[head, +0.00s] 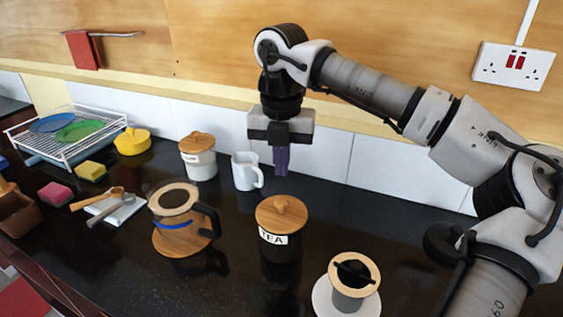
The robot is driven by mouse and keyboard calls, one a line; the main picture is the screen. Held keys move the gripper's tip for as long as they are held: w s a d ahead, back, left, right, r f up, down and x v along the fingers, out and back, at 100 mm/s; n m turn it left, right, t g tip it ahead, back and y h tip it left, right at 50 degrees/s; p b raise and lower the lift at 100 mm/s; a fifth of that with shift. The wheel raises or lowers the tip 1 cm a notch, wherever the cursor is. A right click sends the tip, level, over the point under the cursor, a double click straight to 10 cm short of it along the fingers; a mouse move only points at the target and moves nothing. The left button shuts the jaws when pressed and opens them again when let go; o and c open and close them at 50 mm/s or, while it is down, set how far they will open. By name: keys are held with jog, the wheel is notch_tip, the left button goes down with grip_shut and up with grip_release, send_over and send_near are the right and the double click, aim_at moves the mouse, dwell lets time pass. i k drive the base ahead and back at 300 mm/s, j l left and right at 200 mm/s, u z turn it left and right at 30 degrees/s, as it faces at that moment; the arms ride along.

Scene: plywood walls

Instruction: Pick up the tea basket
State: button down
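The tea basket (281,236) is a dark canister with a round wooden lid and knob and a white label reading TEA. It stands upright on the black counter in the middle of the head view. My gripper (281,168) points down above and behind it in the picture, with purple fingers. The fingers are apart from the lid and nothing shows held in them. They overlap in this view, so any gap between them is hidden.
A glass coffee pot (175,197) stands left of the basket, and a small wooden-topped pot (354,282) on a white saucer stands front right. A white mug (246,172) and a white lidded jar (198,160) are behind. A dish rack (70,134) is far left.

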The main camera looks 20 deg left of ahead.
aim_at(351, 283)
jog(key=k, duration=1)
